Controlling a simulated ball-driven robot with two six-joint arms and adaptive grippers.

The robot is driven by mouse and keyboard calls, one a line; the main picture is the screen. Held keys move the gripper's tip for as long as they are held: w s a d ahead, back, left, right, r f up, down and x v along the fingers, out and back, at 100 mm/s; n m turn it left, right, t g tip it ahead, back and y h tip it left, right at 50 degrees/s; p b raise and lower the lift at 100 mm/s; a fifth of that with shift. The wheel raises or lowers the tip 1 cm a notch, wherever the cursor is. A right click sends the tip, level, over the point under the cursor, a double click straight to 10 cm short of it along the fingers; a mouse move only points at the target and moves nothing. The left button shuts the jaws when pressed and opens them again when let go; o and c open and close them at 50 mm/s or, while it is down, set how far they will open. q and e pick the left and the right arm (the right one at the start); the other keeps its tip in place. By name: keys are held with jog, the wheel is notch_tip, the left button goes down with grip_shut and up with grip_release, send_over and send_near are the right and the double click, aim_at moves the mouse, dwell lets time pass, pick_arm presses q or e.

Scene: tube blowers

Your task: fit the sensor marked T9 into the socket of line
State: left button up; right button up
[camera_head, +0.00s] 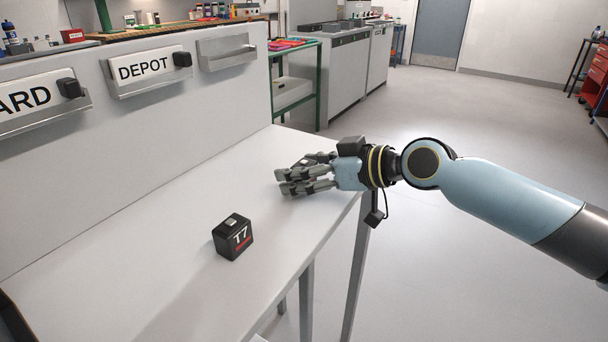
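A black cube sensor (233,237) marked T7 in white, with a red stripe, sits on the white table (170,205). No sensor with a readable T9 mark shows. My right gripper (292,178) is above the table's right part, beyond and right of the T7 cube and apart from it. Its fingers are extended and spread, with nothing visible between them. My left gripper is out of view. On the panel, a holder labelled DEPOT (142,70) and one whose label ends in ARD (24,99) each bear a black block at the right end.
A third holder (226,52) on the panel has no readable label. The table's right edge lies below my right forearm. Much of the tabletop is clear. Beyond are a green-framed bench (320,80), grey cabinets (345,75) and open floor.

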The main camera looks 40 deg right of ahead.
aim_at(305, 164)
jog(key=c, duration=1.3)
jog(key=shift+o, duration=0.2)
jog(key=shift+r, duration=0.1)
notch_tip(305, 164, up, 4)
jog(key=shift+s+d+r+p, duration=0.1)
jog(key=shift+r+p, duration=0.15)
jog(key=shift+p, duration=0.65)
jog(key=s+d+r, duration=0.1)
jog(key=s+d+r+p, duration=0.1)
jog(key=s, duration=0.1)
jog(key=shift+d, duration=0.3)
jog(key=shift+s+d+r+p, duration=2.15)
jog(key=shift+s+d+p, duration=0.45)
jog(key=shift+p, duration=0.9)
jog(key=w+a+r+b, duration=0.1)
jog(key=a+r, duration=0.3)
jog(key=a, duration=0.5)
jog(key=w+a+r+n+y+b, duration=0.1)
jog(key=a+r+b, duration=0.2)
jog(key=a, duration=0.6)
notch_tip(305, 164, up, 3)
jog(key=shift+f+g+y, duration=0.2)
jog(key=shift+g+y, duration=0.1)
jog(key=shift+g, duration=0.1)
